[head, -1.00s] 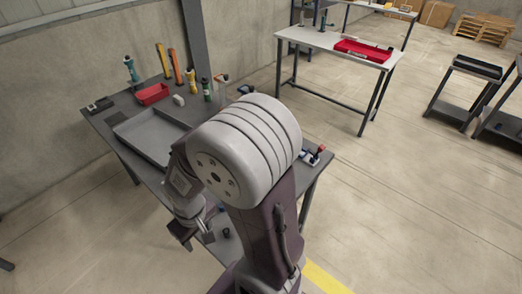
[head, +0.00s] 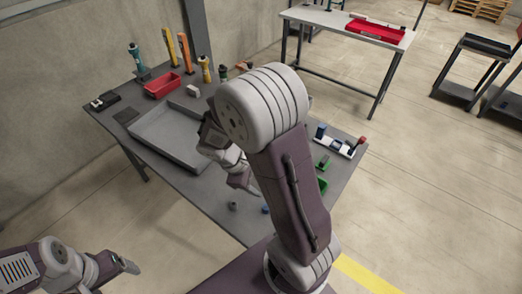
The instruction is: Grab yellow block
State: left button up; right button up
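I cannot make out a clear yellow block on the grey workbench (head: 200,191). Yellow-orange upright items, one (head: 170,50) beside another (head: 184,52), stand at its back, with a shorter yellow-and-dark item (head: 204,68) to their right. My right gripper (head: 247,185) is low over the front part of the bench, partly hidden by its own arm. My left gripper (head: 130,267) is at the lower left, away from the bench. Both are too small to tell their finger opening, and I see nothing clearly held.
A grey tray (head: 150,143), a red bin (head: 162,85) and a white block (head: 193,91) are on the bench. Small dark and blue parts lie near its front. Green items and a white holder (head: 335,142) sit right. A second table (head: 330,24) stands behind.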

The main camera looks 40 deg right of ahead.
jog(key=w+d+f+n+t+h+b, duration=0.1)
jog(key=w+d+f+n+h, duration=0.1)
jog(key=w+f+n, duration=0.1)
jog(key=w+d+f+n+t+h+b, duration=0.1)
jog(key=w+d+f+n+t+h, duration=0.1)
jog(key=w+n, duration=0.4)
jog(key=w+d+f+n+t+h, duration=0.2)
jog(key=w+f+n+h, duration=0.2)
jog(key=w+f, duration=0.2)
jog(key=shift+w+d+f+n+b, duration=0.1)
jog(key=shift+w+f+n+b, duration=0.1)
jog(key=shift+w, duration=0.35)
jog(key=shift+w+f+n+b, duration=0.1)
jog(key=shift+w+b, duration=0.1)
jog(key=shift+w, duration=0.35)
jog(key=shift+d+h, duration=0.3)
jog(key=x, duration=0.2)
jog(key=shift+d+f+p, duration=0.15)
jog(key=shift+d+p, duration=0.15)
jog(key=shift+w+d+f, duration=0.2)
jog(key=shift+d+f, duration=0.1)
jog(key=shift+d, duration=0.25)
jog(key=p+x, duration=0.1)
jog(key=x, duration=0.3)
jog(key=shift+s, duration=0.1)
jog(key=shift+d+f, duration=0.2)
jog(key=shift+d, duration=0.05)
jog(key=c, duration=0.4)
grip_shut()
